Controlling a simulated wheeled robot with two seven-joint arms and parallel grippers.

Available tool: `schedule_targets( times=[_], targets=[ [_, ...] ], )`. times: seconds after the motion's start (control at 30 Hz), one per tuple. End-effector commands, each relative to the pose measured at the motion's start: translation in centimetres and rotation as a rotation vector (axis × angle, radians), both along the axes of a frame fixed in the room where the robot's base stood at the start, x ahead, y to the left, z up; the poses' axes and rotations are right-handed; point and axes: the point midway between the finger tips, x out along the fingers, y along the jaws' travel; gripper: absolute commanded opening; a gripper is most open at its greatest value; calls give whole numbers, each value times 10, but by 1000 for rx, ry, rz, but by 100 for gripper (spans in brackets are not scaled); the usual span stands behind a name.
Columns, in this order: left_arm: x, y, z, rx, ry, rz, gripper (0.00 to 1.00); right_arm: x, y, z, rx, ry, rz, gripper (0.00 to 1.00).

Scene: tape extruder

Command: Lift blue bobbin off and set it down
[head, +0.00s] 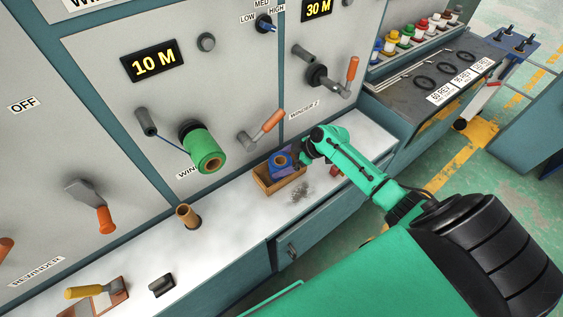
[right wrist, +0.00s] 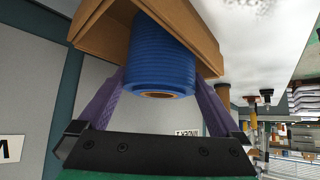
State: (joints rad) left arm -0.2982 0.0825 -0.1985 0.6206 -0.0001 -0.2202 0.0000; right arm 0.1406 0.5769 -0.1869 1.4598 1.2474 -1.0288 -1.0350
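The blue bobbin (head: 280,160) stands in a small wooden box (head: 268,184) on the bench below the winders, its hole facing up. In the right wrist view the bobbin (right wrist: 164,55) lies between the two purple fingers of my right gripper (right wrist: 160,85), with the box (right wrist: 100,28) around its far end. The fingers are spread wide, one on each side of the bobbin; a narrow gap shows at the left finger, and contact at the right is unclear. In the head view my right gripper (head: 294,158) is at the box. My left gripper is not in view.
A green bobbin (head: 207,152) sits on the left winder. The right winder's spindle (head: 316,75) is empty. A brown core (head: 187,216) stands on the bench (head: 228,232) left of the box. A yellow-handled tool (head: 85,292) lies near left.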

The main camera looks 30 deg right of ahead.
Motion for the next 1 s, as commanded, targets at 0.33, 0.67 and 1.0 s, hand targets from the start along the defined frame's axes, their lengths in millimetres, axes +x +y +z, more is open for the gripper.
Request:
schedule_targets(
  times=[0.33, 0.67, 1.0],
  targets=[
    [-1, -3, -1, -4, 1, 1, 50, -8, -11, 11, -3, 1, -1, 100],
    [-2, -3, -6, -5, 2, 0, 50, -45, -59, 70, -6, 2, 0, 100],
    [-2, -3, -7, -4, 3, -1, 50, -62, -82, 103, -2, 1, 1, 100]
  ],
)
